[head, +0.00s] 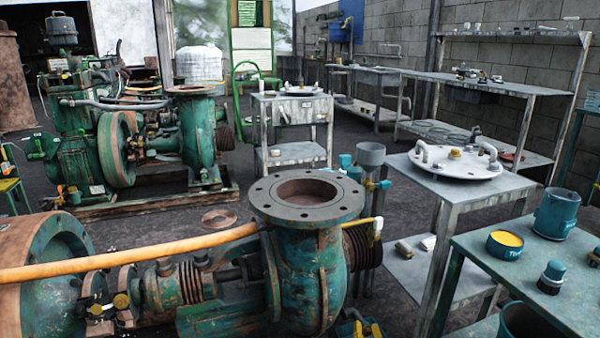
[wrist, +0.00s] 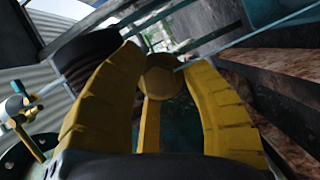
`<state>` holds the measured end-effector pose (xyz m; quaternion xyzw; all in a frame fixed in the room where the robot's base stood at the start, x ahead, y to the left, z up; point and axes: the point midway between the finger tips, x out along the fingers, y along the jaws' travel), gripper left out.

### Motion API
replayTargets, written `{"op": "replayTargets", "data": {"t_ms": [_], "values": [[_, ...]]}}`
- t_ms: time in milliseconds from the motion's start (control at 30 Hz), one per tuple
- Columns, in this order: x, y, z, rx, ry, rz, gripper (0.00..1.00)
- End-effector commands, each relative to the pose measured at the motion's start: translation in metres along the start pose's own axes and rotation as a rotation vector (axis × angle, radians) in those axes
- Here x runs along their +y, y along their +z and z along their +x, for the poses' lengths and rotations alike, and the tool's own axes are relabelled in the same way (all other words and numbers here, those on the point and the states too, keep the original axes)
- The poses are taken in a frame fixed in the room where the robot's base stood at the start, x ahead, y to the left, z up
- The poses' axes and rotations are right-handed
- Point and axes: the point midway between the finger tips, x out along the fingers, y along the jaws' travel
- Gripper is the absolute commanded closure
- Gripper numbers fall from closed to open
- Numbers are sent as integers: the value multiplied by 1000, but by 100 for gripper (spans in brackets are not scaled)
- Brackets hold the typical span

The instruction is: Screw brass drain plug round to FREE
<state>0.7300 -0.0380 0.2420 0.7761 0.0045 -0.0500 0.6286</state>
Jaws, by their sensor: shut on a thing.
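The brass drain plug shows in the wrist view as a dull yellow-brown round piece (wrist: 161,84) between the fingertips. My gripper (wrist: 161,63) has two thick yellow fingers, one on each side of the plug, and is shut on it. The plug's thread and seat are hidden, and I see no FREE mark, so I cannot tell how far it is turned. In the head view, the nearest green pump (head: 305,265) has a round open flange on top. The plug cannot be made out there.
In the wrist view, brown beams (wrist: 270,88) run close on the right and a dark round part (wrist: 88,58) is close on the left. In the head view, a blue valve (head: 378,185) stands behind the pump. A green table (head: 490,262) with cans is at right.

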Motion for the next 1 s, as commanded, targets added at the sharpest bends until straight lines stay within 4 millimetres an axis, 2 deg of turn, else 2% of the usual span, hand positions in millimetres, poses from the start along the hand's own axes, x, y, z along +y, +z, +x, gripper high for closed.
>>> {"op": "replayTargets", "data": {"t_ms": [33,200,567,833,867,1000], "values": [[5,-6,3,14,30,-43,92],[4,-6,3,17,75,-155,89],[3,-6,2,17,83,-188,88],[-1,-5,1,14,132,-317,85],[0,-5,1,14,130,-315,52],[-2,-5,1,14,124,-313,64]]}}
